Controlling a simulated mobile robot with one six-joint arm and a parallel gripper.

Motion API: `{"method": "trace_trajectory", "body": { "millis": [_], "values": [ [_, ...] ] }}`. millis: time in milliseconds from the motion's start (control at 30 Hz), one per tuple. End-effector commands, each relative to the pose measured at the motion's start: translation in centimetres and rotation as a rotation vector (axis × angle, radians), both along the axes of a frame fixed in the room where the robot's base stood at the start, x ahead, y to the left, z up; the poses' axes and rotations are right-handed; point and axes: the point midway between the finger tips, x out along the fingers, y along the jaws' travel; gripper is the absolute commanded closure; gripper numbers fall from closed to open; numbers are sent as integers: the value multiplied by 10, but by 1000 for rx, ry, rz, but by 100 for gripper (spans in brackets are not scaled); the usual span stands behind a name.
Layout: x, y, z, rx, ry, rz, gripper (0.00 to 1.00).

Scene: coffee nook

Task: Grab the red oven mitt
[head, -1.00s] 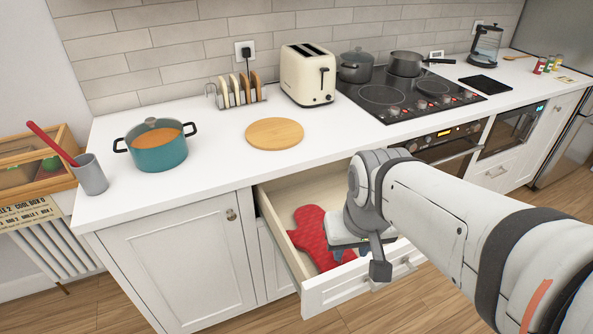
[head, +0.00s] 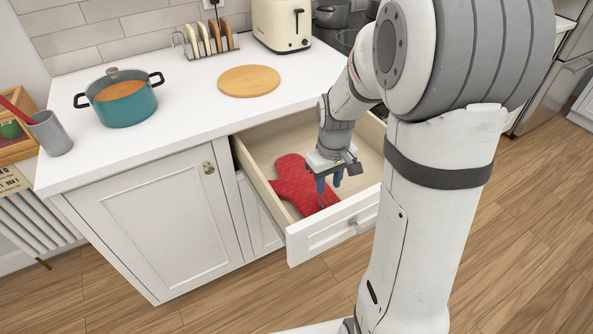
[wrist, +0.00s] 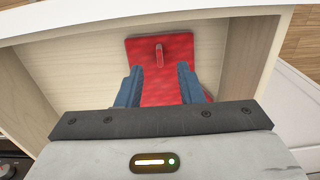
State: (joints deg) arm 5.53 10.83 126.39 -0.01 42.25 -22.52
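The red oven mitt (head: 292,182) lies flat in the open drawer (head: 264,189). In the wrist view the red mitt (wrist: 181,50) shows between and beyond my fingers, with a small hanging loop on its near-wall end. My gripper (head: 329,184) points down over the mitt's right part. In the wrist view my gripper (wrist: 158,88) has its two blue fingers apart, with mitt fabric visible between them. The fingers do not appear closed on it. I cannot tell whether the fingertips touch the mitt. The gripper body hides part of the mitt.
The drawer front (head: 335,226) and side walls surround the mitt. On the white counter above stand a teal pot (head: 124,105), a round wooden board (head: 249,81), a toast rack (head: 208,43) and a cream toaster (head: 281,24).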

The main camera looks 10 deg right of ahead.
Motion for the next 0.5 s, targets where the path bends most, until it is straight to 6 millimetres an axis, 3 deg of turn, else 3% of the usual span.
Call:
{"method": "trace_trajectory", "body": {
  "millis": [500],
  "values": [
    [7, 0, -63, 2, 14, 16, 66]
  ]
}}
